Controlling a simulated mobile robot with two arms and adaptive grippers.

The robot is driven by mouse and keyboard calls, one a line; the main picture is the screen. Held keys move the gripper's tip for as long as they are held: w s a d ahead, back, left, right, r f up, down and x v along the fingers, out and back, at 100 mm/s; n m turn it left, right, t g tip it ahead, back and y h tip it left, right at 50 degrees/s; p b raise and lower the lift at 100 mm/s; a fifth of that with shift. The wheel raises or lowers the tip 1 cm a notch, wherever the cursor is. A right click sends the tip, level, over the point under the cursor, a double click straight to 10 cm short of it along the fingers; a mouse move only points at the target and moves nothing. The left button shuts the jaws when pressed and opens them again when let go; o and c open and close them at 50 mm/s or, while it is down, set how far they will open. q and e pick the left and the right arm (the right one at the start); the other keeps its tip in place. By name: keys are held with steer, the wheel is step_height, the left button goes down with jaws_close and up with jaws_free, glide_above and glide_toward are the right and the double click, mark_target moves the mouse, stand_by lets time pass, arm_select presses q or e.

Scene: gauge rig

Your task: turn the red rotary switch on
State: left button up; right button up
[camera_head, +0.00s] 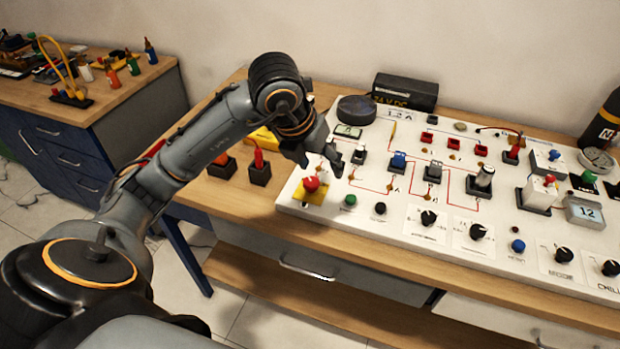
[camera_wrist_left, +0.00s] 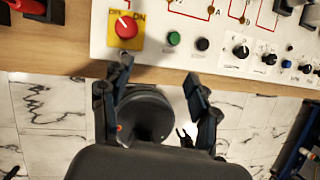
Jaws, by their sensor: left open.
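The red rotary switch (camera_head: 311,184) sits on a yellow plate (camera_head: 301,196) at the left front corner of the white panel (camera_head: 392,225). In the left wrist view the red knob (camera_wrist_left: 126,27) shows with a white pointer line tilted up and left, and an "ON" label at the plate's upper right. My left gripper (camera_head: 331,165) is above the panel near the switch, just up and right of it in the head view. In the left wrist view my left gripper's fingers (camera_wrist_left: 158,75) are spread apart with nothing between them. My right gripper is not in view.
A green button (camera_head: 350,200) and a black button (camera_head: 380,208) are right of the switch. Black, blue and grey components (camera_head: 398,160) stand up behind. Dark blocks with red-orange tops (camera_head: 260,172) stand left of the panel. The wooden table's front strip (camera_head: 370,250) is clear.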

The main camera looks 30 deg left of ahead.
mark_target(311, 182)
arm_select(q)
steer(key=a+n+y, duration=0.1)
steer(key=a+y, duration=0.1)
steer(key=a, duration=0.2)
steer(key=shift+g, duration=0.3)
steer(key=x, duration=1.2)
steer(key=shift+w+a+f+p, duration=0.2)
steer(key=shift+p, duration=0.2)
steer(key=c, duration=1.2)
